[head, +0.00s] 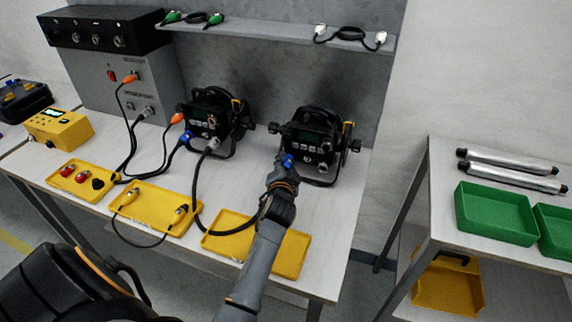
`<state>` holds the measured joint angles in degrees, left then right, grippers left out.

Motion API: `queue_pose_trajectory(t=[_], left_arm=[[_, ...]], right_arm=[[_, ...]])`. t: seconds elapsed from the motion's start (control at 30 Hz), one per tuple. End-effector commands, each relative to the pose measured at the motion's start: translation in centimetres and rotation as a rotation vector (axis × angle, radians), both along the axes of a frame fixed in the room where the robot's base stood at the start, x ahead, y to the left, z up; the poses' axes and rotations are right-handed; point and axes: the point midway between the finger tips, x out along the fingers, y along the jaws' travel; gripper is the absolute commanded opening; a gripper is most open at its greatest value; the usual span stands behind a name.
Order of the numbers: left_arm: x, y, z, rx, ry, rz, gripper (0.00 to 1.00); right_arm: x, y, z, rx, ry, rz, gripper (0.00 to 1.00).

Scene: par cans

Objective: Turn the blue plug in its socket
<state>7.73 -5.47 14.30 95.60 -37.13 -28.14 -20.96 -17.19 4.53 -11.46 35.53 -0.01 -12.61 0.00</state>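A blue plug (288,160) shows at the lower front of the right black par can (312,136), at its panel. How far it sits in the socket is too small to tell. My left gripper (285,171) reaches up from below and is right at this plug. Its fingers are too small and hidden to tell whether they are closed on it. A black cable (222,233) runs from a grey plug (213,143) at the left par can (214,115) to behind my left wrist. A second blue plug (184,138) is at the left par can. My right gripper is not in view.
Yellow trays (222,245) line the table's front edge, one partly behind my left arm. A grey rack unit (110,80) with cables stands at the back left. A shelf (280,30) runs above the cans. A side table with green bins (495,214) stands right.

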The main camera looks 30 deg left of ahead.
Motion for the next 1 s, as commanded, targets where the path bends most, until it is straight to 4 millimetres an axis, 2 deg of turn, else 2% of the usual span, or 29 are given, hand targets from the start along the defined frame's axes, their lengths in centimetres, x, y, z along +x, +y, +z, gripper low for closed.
queue_pose_trajectory(t=[0.03,0.1,0.47,0.8,1.0], left_arm=[[0.0,0.1,0.1,0.001,-0.002,0.000,0.46],[0.0,0.0,0.0,0.000,-0.001,0.001,0.54],[-0.5,-0.3,-0.1,-0.004,0.002,0.000,0.54],[-4.9,-2.7,1.1,-0.003,0.002,0.001,0.54],[-6.3,-3.5,1.6,-0.002,0.000,0.001,0.54]], right_arm=[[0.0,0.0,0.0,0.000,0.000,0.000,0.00],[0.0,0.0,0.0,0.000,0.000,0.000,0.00],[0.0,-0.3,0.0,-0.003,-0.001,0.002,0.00],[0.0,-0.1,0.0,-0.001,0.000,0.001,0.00],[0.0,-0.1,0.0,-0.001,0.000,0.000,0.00]])
